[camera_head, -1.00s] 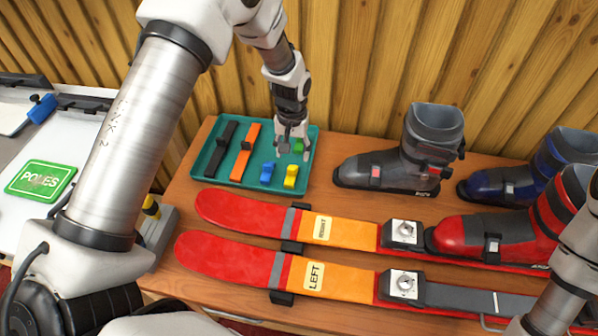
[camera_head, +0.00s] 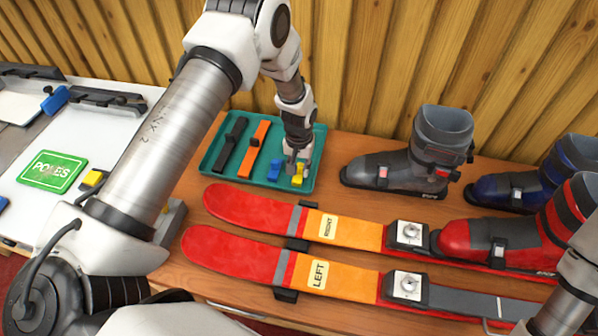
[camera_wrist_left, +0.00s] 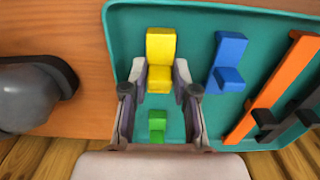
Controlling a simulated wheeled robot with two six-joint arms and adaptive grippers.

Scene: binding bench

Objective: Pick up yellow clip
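The yellow clip (camera_head: 298,179) lies in the teal tray (camera_head: 216,173), at the front right part, partly hidden by my left gripper (camera_head: 296,163). In the left wrist view the yellow clip (camera_wrist_left: 161,52) shows its stepped shape. The fingers of my left gripper (camera_wrist_left: 160,72) are apart, one on each side of the clip's near end. I cannot tell whether they touch it. A green clip (camera_wrist_left: 157,124) lies between the fingers, nearer the wrist. Only my right arm shows at the lower right of the head view; its gripper is out of frame.
A blue clip (camera_head: 275,170) lies just left of the yellow one. An orange strap (camera_head: 254,149) and a black strap (camera_head: 230,146) lie further left in the tray. A grey boot (camera_head: 425,155) stands right of the tray; the red skis (camera_head: 245,208) lie in front.

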